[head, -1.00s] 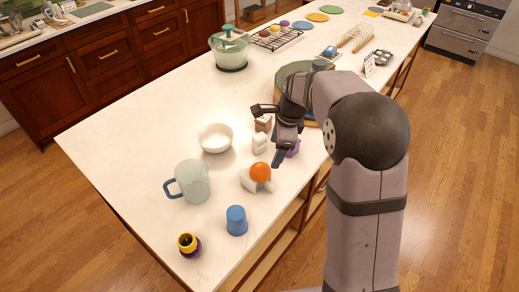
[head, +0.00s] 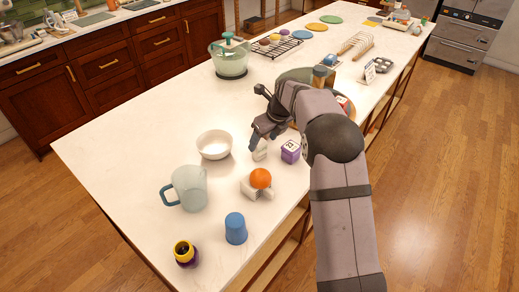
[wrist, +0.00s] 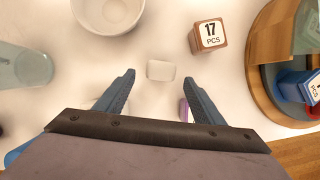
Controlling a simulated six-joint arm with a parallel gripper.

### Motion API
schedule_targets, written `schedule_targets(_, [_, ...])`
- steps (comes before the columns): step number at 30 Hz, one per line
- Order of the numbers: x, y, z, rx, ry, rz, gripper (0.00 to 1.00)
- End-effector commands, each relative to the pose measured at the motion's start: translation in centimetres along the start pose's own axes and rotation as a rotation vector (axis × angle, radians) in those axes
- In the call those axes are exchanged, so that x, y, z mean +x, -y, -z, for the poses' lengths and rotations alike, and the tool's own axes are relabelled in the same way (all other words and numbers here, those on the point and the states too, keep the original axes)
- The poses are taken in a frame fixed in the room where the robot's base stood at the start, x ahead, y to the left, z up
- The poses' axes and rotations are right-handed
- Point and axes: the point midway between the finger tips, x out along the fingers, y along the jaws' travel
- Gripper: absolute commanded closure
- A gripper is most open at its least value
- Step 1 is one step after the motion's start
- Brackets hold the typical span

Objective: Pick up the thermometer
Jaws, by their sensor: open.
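Nothing in view clearly reads as a thermometer. A small white rounded block (wrist: 161,70) lies just beyond and between my fingertips in the wrist view; I cannot tell what it is. In the head view this white block (head: 260,153) stands right under my gripper (head: 263,138), partly covered by it. My gripper (wrist: 158,84) is open, with its two fingers wide apart and nothing between them that I can see gripped. A white piece with an orange ball (head: 260,179) on it sits nearer the front edge.
A purple box (head: 290,151) stands right of the white block. Around are a white bowl (head: 214,145), a glass pitcher (head: 189,188), a blue cup (head: 236,228) and a round tray (wrist: 268,85).

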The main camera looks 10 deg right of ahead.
Motion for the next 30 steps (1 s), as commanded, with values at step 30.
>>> schedule_targets(30, [5.6,0.1,-0.4,-0.001,0.001,0.001,0.38])
